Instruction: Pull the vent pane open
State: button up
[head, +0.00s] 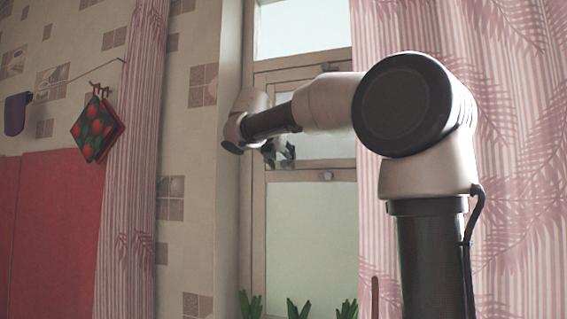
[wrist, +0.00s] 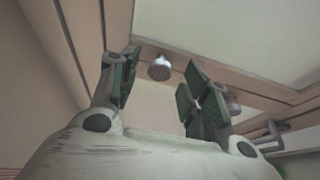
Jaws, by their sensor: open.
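The vent pane (head: 325,147) is a framed pane in the middle of the window, largely hidden behind my arm in the head view. It looks shut, though its edges are partly covered. My gripper (head: 279,152) is in front of its lower left part. In the wrist view my gripper (wrist: 160,78) is open and empty, with green-padded fingers. A round metal knob (wrist: 160,68) on a wooden frame bar shows beyond and between the fingertips. Whether the fingers touch it cannot be told, but a gap shows on both sides.
A metal handle (wrist: 270,136) sits on the frame at the right of the wrist view. A small knob (head: 326,176) is on the lower sash (head: 310,230). Pink curtains (head: 500,130) hang on both sides. Green plant leaves (head: 298,308) stand at the bottom.

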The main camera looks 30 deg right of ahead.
jog(key=shift+x, duration=1.05)
grip_shut()
jog(key=s+a+n+t+y, duration=0.2)
jog(key=s+n+y, duration=0.1)
jog(key=s, duration=1)
jog(key=s+a+n+t+y, duration=0.1)
jog(key=s+a+n+y, duration=0.1)
jog(key=s, duration=1.1)
jog(key=shift+s+a+r+n+t+y, duration=0.25)
jog(key=shift+n+t+y, duration=0.15)
jog(key=shift+n+y, duration=0.25)
grip_release()
jog(key=shift+d, duration=0.35)
jog(key=shift+w+f, duration=0.15)
jog(key=shift+a, duration=0.1)
